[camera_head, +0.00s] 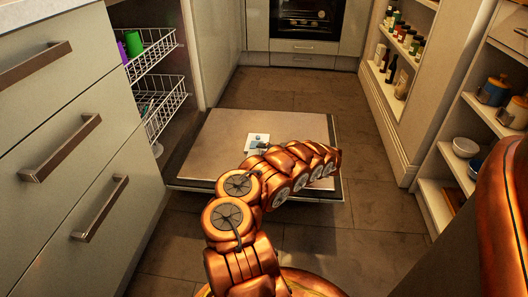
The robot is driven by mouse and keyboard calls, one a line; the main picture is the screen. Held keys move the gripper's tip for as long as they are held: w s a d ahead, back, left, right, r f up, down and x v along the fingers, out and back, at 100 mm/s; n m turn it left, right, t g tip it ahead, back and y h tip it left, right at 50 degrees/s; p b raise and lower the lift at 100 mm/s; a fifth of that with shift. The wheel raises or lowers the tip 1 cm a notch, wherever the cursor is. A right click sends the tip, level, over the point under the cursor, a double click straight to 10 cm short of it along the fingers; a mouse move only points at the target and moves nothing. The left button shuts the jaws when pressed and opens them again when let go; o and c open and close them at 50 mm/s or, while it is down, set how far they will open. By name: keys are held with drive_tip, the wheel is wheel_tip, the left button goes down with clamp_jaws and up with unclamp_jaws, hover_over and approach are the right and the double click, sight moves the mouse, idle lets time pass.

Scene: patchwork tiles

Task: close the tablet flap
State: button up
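The dishwasher door (222,131) lies folded down, with its inner face upward. A small white and blue tablet compartment (258,137) shows on that face, just beyond my arm. Its flap is too small and too covered to tell how far it stands open. My copper arm reaches over the door and hides part of the compartment area. A small dark part at the arm's end, seemingly my gripper (264,149), is at the near edge of the compartment. I cannot tell whether it touches the flap, or whether its fingers are open or shut.
Two white wire racks (158,104) stand out of the dishwasher at left, with green and purple cups (136,44) in the upper one. Drawers with handles (62,148) line the left. Shelves with jars and bowls (466,147) line the right. The tiled floor (378,205) right of the door is clear.

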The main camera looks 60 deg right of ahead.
drive_tip(key=shift+v, duration=4)
